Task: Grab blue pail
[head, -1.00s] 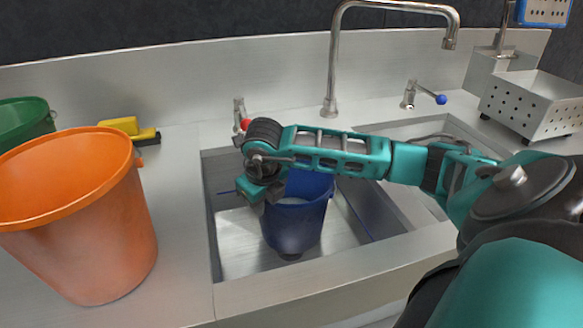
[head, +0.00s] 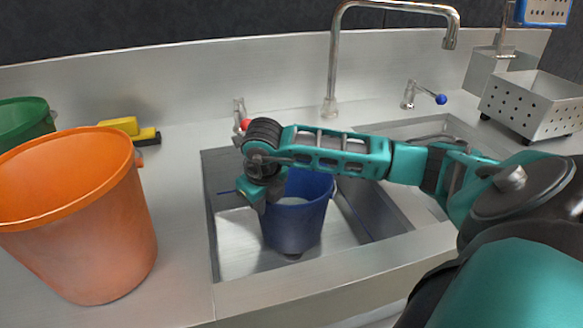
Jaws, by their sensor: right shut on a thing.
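The blue pail (head: 294,228) is upright in the left sink basin (head: 233,262), with its upper part partly hidden behind my right arm. My right gripper (head: 262,205) points down at the pail's left rim and is shut on the pail there. The fingertips are small and partly hidden against the rim. My right arm reaches in from the right, across and above the basin. My left gripper is not in the head view.
A large orange bucket (head: 88,235) stands on the counter at left, with a green bucket (head: 22,122) and a yellow-black brush (head: 130,129) behind it. A tall faucet (head: 332,70) rises behind the sink. A perforated metal box (head: 535,103) stands at right.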

